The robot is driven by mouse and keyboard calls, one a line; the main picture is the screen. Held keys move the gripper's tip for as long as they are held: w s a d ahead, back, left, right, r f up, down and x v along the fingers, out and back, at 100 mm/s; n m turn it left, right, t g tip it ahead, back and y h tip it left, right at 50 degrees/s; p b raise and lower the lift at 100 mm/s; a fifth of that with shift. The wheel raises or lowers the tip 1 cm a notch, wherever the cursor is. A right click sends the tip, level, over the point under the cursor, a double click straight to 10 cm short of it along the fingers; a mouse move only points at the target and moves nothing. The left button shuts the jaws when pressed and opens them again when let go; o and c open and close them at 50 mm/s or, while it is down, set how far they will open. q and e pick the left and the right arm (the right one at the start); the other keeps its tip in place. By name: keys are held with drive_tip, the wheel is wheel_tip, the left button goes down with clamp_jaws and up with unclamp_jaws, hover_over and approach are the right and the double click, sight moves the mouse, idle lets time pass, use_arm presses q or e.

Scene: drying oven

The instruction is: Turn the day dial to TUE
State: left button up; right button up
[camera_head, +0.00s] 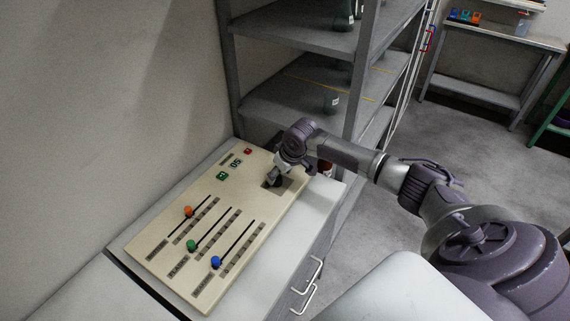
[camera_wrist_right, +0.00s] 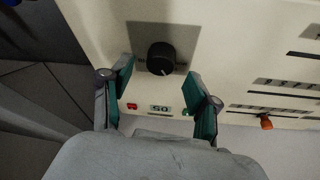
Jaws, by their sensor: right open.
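The day dial (camera_wrist_right: 161,58) is a round black knob on the cream control panel (camera_wrist_right: 225,50) in the right wrist view. A pale mark shows on its near edge; the day labels around it are too small to read. My right gripper (camera_wrist_right: 165,92) is open, its two green-padded fingers on either side below the dial, apart from it. In the head view my right gripper (camera_head: 275,180) hangs over the panel (camera_head: 150,252) at its far right corner and largely hides the dial. My left gripper is not in view.
The panel also has orange (camera_head: 188,211), green (camera_head: 192,245) and blue (camera_head: 215,262) slider knobs, a small display (camera_head: 236,162) and a red button (camera_head: 247,151). A grey shelf rack (camera_head: 290,100) stands behind the panel. A wall is at left.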

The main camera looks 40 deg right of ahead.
drive_tip(key=v, duration=0.9)
drive_tip(key=shift+r, duration=0.1)
